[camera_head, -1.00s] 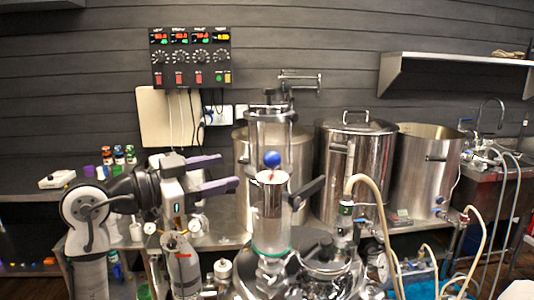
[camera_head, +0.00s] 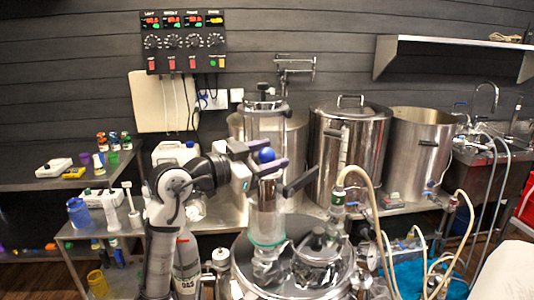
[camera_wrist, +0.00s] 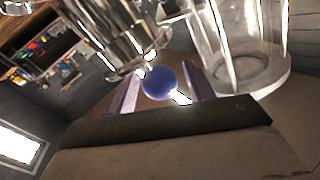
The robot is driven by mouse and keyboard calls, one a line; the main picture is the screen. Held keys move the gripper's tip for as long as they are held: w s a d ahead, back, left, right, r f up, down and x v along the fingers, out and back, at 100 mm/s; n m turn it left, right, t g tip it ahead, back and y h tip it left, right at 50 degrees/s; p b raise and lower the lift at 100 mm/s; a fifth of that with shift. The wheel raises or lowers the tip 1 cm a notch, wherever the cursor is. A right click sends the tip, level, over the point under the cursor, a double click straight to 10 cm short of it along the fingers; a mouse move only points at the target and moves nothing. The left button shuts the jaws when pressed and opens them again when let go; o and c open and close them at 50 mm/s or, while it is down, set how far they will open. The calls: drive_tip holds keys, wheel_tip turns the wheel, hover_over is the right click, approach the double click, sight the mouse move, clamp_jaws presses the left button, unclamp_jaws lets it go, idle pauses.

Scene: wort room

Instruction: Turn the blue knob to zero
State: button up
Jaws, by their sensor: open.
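The blue knob (camera_head: 266,155) is a round ball on a short stem at the top front of a clear and metal cylinder assembly in the head view. In the wrist view the blue knob (camera_wrist: 158,82) lies between the two purple fingers, near their tips. My gripper (camera_head: 262,154) is open, with its fingers on either side of the knob. The wrist view also shows my gripper (camera_wrist: 157,80) open around the ball; I cannot tell whether either finger touches it. No zero marking is readable.
A dark handle (camera_head: 300,180) sticks out right of the cylinder. A metal lidded vessel (camera_head: 250,262) stands below, with hoses at right. Steel pots (camera_head: 350,150) stand behind. A control panel (camera_head: 186,42) hangs on the wall. A clear glass cylinder (camera_wrist: 240,45) is close by.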

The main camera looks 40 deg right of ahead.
drive_tip(key=c, duration=1)
drive_tip(key=shift+o, duration=0.2)
